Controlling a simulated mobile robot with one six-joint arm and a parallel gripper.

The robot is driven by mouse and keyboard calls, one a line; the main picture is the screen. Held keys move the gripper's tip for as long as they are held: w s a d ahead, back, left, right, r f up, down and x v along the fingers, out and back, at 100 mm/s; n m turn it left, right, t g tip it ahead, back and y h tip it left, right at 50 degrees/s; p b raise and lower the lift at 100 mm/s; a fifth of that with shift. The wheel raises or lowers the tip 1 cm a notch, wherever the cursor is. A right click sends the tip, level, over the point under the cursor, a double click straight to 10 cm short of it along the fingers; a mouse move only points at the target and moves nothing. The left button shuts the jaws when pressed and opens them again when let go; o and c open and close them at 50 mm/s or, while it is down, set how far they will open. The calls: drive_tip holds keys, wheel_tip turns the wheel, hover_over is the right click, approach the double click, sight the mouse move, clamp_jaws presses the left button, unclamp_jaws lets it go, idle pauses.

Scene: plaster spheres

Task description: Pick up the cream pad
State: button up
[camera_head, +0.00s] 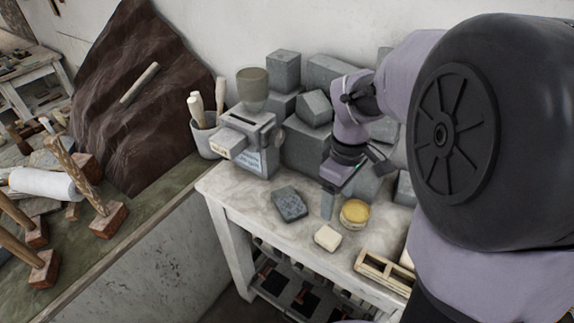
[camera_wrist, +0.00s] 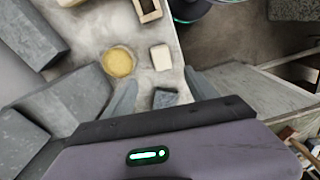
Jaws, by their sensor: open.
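The cream pad (camera_head: 327,237) is a small pale block with rounded edges. It lies flat near the front edge of the pale worktable (camera_head: 235,192). In the wrist view the cream pad (camera_wrist: 161,57) lies beyond my fingertips, between the yellow round and the table edge. My gripper (camera_head: 348,188) is open and empty above the table, behind the pad and apart from it. In the wrist view my gripper (camera_wrist: 163,88) shows its two fingers spread, with the blue-grey block partly in sight between them.
A yellow round in a dish (camera_head: 354,212) sits close to the pad's right. A blue-grey block (camera_head: 289,204) lies to its left. A wooden divided box (camera_head: 384,270) is at the front right. Grey stone blocks (camera_head: 305,140) and a grey machine (camera_head: 250,140) crowd the back.

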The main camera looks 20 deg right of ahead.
drive_tip(key=b, duration=0.3)
hover_over(329, 235)
drive_tip(key=f, duration=0.9)
drive_tip(key=shift+w+d+f, duration=0.1)
drive_tip(key=shift+d+f, duration=0.1)
drive_tip(key=shift+f, duration=0.15)
drive_tip(key=f, duration=0.2)
drive_tip(key=f+b, duration=0.2)
drive_tip(key=f, duration=0.1)
drive_tip(key=shift+a+f, duration=0.25)
drive_tip(key=shift+f, duration=0.1)
drive_tip(key=shift+r, duration=0.1)
drive_tip(key=c, duration=1.4)
